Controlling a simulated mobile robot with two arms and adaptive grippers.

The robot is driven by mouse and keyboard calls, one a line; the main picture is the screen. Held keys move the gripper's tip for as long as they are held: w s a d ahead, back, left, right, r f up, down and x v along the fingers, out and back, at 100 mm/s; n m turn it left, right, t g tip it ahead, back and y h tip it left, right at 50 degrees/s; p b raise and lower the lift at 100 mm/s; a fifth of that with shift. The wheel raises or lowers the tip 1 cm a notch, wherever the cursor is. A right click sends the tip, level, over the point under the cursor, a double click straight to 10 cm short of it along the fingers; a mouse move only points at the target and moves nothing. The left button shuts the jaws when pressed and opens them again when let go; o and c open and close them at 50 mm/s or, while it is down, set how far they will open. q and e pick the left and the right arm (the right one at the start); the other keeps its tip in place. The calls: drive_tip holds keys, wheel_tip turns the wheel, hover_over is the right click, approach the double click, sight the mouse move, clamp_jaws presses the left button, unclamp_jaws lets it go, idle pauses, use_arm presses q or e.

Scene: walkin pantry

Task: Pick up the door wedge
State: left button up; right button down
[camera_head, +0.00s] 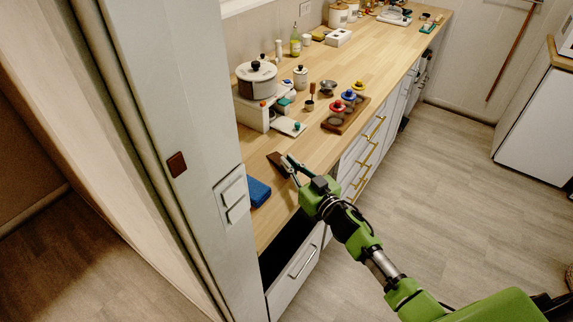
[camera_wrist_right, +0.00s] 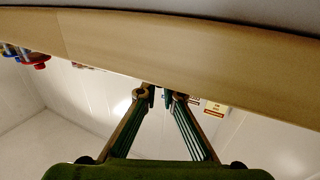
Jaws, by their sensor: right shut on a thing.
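The door wedge, a dark brown piece (camera_head: 277,162), is at the tips of my right gripper (camera_head: 290,168), over the near end of the wooden counter. The gripper is shut on it. I cannot tell whether the wedge touches the counter. In the right wrist view the two fingers of my right gripper (camera_wrist_right: 164,97) converge in the middle, and the wedge is mostly hidden there. My left gripper is not in view.
A blue block (camera_head: 258,191) lies close by on the counter (camera_head: 327,66). A white pot (camera_head: 256,78) and a tray with coloured-knob pieces (camera_head: 340,121) stand farther back. A light grey panel (camera_head: 170,80) stands left. An open drawer (camera_head: 297,264) is below.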

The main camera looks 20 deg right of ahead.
drive_tip(key=shift+r, duration=0.1)
drive_tip(key=shift+r, duration=0.25)
wheel_tip(320, 180, up, 3)
drive_tip(key=shift+f+p, duration=0.2)
drive_tip(key=shift+p, duration=0.1)
drive_tip(key=s+d+r+b, duration=0.2)
drive_tip(key=s+r, duration=0.8)
drive_tip(key=s, duration=0.4)
drive_tip(key=s+a+m+h, duration=0.3)
drive_tip(key=s+h, duration=0.1)
drive_tip(key=s, duration=0.3)
drive_tip(key=shift+s+a+f+t+h, duration=0.15)
drive_tip(key=shift+s+f+t+h, duration=0.05)
drive_tip(key=shift+f+t+h, duration=0.1)
drive_tip(key=shift+r, duration=0.1)
